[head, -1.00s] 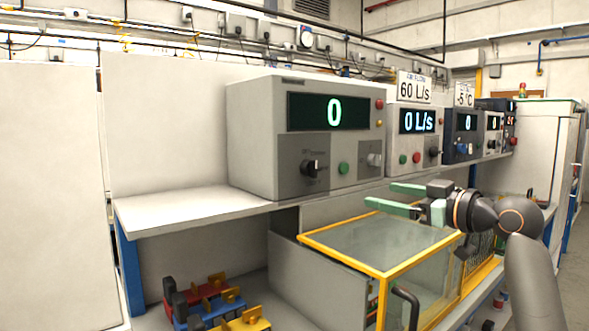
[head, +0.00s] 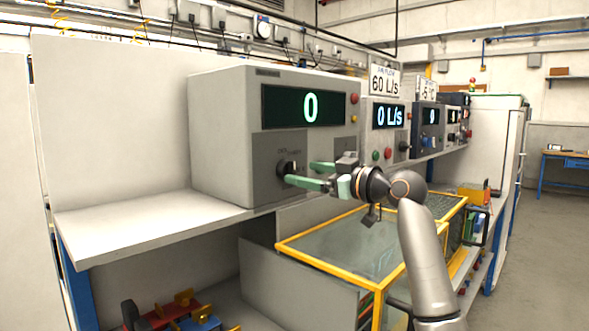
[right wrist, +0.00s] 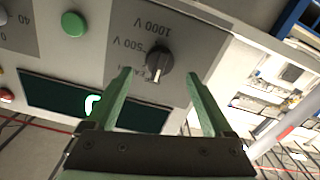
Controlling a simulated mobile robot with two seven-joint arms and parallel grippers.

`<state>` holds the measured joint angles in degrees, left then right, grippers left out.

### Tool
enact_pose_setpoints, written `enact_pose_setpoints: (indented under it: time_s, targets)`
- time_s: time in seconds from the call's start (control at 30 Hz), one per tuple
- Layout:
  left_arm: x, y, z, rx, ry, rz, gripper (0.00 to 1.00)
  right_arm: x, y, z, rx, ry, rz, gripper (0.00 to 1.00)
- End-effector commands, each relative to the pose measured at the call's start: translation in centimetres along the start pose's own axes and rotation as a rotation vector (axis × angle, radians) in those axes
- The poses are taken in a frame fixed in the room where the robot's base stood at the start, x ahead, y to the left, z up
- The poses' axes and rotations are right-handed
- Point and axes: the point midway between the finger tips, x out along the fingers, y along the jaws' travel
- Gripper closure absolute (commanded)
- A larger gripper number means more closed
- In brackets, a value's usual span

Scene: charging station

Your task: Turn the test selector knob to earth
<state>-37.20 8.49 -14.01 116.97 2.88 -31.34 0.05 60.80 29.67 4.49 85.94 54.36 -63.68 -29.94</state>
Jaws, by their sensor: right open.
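The black test selector knob (head: 285,168) is on the dark grey panel of the large tester (head: 222,135), whose display reads 0. In the right wrist view the knob (right wrist: 159,60) shows upside down, with 1000 V and 500 V labels beside it and another label partly hidden by a finger. A white mark on the knob points roughly toward the bottom of that picture. My right gripper (head: 301,173) is open, its green fingers pointing at the panel. In the wrist view the fingertips (right wrist: 158,76) lie either side of the knob, apart from it. My left gripper is out of view.
The tester stands on a white shelf (head: 130,228). A green button (right wrist: 73,24) is near the knob. More instruments (head: 387,125) stand along the shelf to the right. A yellow-framed glass box (head: 340,255) is below my right arm.

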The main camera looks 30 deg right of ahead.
Motion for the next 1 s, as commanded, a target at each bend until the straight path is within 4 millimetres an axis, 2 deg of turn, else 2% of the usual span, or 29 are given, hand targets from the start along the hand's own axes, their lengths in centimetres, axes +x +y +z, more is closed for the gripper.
enact_pose_setpoints:
  time_s: [0.1,0.3,0.67,1.0]
  targets:
    - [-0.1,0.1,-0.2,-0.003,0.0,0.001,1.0,2.0,-0.1,-0.1,0.002,0.0,-0.002,0.14]
    - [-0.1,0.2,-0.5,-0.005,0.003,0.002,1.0,3.7,0.0,0.0,0.0,-0.001,0.0,0.14]
    - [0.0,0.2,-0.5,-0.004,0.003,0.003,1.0,4.0,0.0,0.0,-0.002,-0.001,0.001,0.14]
    - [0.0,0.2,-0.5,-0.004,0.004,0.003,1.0,4.0,0.0,0.0,-0.001,-0.001,0.001,0.51]
